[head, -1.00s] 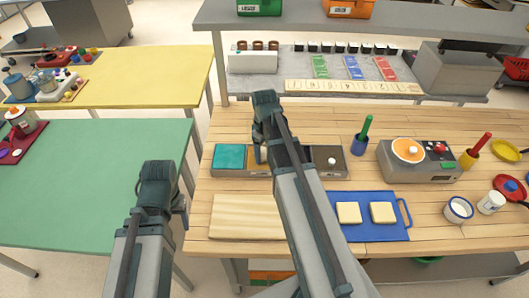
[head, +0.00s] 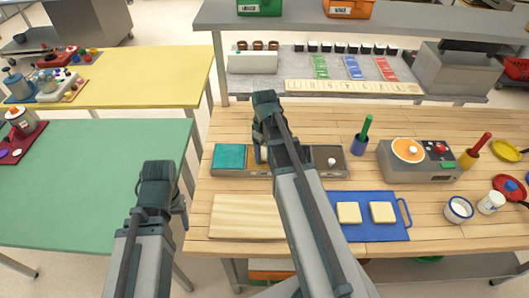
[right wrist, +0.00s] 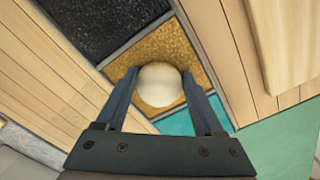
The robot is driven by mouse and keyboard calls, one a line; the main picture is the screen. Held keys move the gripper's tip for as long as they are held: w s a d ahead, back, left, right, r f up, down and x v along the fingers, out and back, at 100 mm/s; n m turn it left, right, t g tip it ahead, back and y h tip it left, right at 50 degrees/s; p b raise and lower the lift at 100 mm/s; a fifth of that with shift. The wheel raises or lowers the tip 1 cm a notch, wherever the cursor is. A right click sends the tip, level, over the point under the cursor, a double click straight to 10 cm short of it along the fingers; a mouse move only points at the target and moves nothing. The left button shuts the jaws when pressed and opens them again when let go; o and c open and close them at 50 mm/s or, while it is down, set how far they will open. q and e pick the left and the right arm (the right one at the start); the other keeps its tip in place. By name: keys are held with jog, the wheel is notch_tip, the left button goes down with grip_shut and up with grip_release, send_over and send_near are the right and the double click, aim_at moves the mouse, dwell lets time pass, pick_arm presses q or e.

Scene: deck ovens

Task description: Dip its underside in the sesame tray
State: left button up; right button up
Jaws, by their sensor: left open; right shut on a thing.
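My right gripper (right wrist: 158,105) is shut on a round, pale dough ball (right wrist: 159,84). In the right wrist view the ball is over the golden sesame tray (right wrist: 180,47), the middle section of a three-part holder. I cannot tell whether its underside touches the seeds. My left gripper (head: 180,208) is open and empty, over the gap beside the green table.
The holder also has a teal section (head: 230,156) and a dark section (head: 328,153) with a small white round thing. A wooden board (head: 240,218) and a blue board (head: 372,230) with two pale squares lie in front. A machine (head: 418,160) stands at right.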

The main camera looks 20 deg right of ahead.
jog(key=shift+r, duration=0.1)
notch_tip(320, 180, up, 8)
jog(key=p, duration=0.8)
dwell(0.5)
